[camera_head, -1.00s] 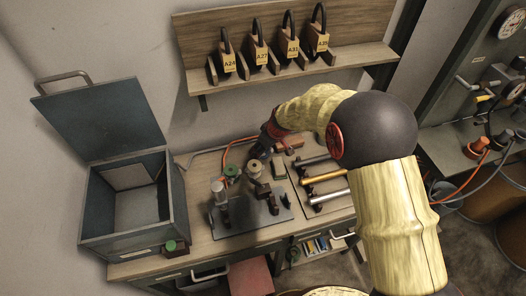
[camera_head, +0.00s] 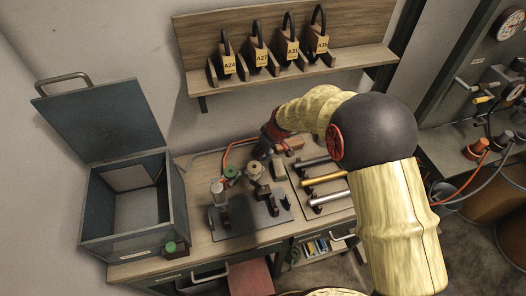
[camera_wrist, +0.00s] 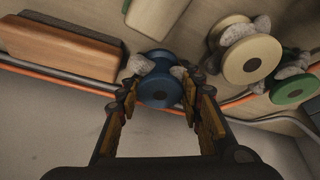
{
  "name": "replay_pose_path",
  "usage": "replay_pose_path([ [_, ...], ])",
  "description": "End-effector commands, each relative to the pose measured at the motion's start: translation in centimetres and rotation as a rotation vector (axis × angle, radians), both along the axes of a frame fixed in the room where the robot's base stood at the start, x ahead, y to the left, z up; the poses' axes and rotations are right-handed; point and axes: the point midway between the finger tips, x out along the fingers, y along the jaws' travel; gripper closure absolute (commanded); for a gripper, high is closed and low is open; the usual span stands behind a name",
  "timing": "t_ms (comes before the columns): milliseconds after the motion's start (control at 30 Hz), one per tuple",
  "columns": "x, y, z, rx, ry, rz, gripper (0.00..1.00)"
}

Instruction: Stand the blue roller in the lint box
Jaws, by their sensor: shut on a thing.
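The blue roller (camera_wrist: 158,90) sits between the fingers of my gripper (camera_wrist: 160,100) in the wrist view, with pale grey lumps at its sides. My gripper is shut on it. In the head view my gripper (camera_head: 263,149) is low at the back of the bench, and the roller cannot be made out clearly there. The lint box appears to be the large blue-grey box (camera_head: 90,215) at the left end of the bench. Its lid (camera_head: 100,118) stands open, and no roller shows inside. My gripper is well to the right of the box.
A cream roller (camera_wrist: 252,60) and a green roller (camera_wrist: 293,90) lie close by. A brown wooden block (camera_wrist: 60,48) is on the other side. A dark plate with fixtures (camera_head: 245,222) and several metal bars (camera_head: 325,178) are on the bench. An orange cable runs behind.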

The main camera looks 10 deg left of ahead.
Motion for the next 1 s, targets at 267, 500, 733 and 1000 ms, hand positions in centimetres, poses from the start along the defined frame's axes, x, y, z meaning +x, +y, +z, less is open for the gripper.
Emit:
replay_pose_path([
  [267,0.0,0.0,0.3,0.0,0.0,0.0,0.95],
  [500,0.1,0.0,2.9,0.001,-0.004,0.0,0.95],
  [733,-2.3,-1.0,6.4,0.0,-0.003,0.0,0.95],
  [1000,-6.2,-2.8,10.1,0.0,-0.001,0.0,0.95],
])
